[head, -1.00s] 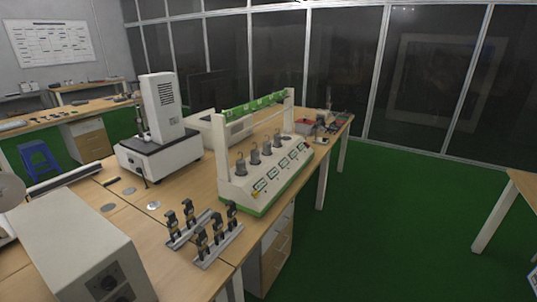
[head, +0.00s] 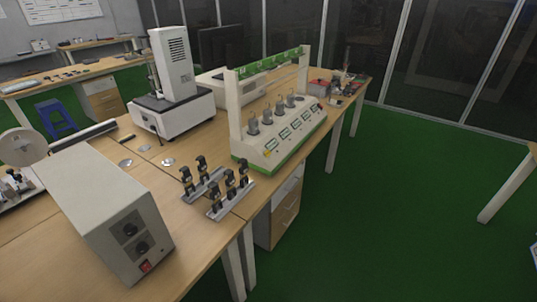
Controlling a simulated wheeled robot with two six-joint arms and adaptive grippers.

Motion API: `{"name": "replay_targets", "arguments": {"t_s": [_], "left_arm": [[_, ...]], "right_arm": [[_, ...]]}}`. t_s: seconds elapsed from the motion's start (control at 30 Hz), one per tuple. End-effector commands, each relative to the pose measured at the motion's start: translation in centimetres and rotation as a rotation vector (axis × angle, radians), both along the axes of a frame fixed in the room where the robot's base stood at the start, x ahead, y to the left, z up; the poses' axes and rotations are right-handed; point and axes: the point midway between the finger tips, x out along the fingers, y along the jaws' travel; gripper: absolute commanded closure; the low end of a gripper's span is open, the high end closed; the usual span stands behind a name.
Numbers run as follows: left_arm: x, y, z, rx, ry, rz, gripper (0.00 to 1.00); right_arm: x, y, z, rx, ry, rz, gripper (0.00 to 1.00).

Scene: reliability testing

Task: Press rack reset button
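The white and green test rack (head: 262,157) stands on the wooden bench in the middle of the head view, its long front panel facing right and towards me. Several grey cylindrical weights stand in a row on it under an upright frame with a green top bar (head: 270,62). The sloped panel carries several small green displays and a yellow mark near its near end. The buttons on the panel are too small to tell apart, so I cannot pick out the reset button. Neither of my grippers is in view.
A beige box with two black knobs and a red switch (head: 145,266) stands at the near left. Metal rails with black clamps (head: 230,203) lie in front of the rack. A tall white instrument (head: 176,63) stands behind left.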

Motion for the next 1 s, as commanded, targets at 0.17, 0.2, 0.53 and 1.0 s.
{"name": "replay_targets", "arguments": {"t_s": [0.17,0.2,0.53,1.0], "left_arm": [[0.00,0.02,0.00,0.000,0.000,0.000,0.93],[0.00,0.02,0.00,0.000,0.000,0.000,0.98],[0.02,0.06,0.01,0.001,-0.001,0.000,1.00],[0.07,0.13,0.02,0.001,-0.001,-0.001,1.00]], "right_arm": [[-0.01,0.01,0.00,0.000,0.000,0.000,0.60],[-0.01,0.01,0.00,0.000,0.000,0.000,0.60],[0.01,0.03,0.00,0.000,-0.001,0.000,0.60],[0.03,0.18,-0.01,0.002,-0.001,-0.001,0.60]]}}
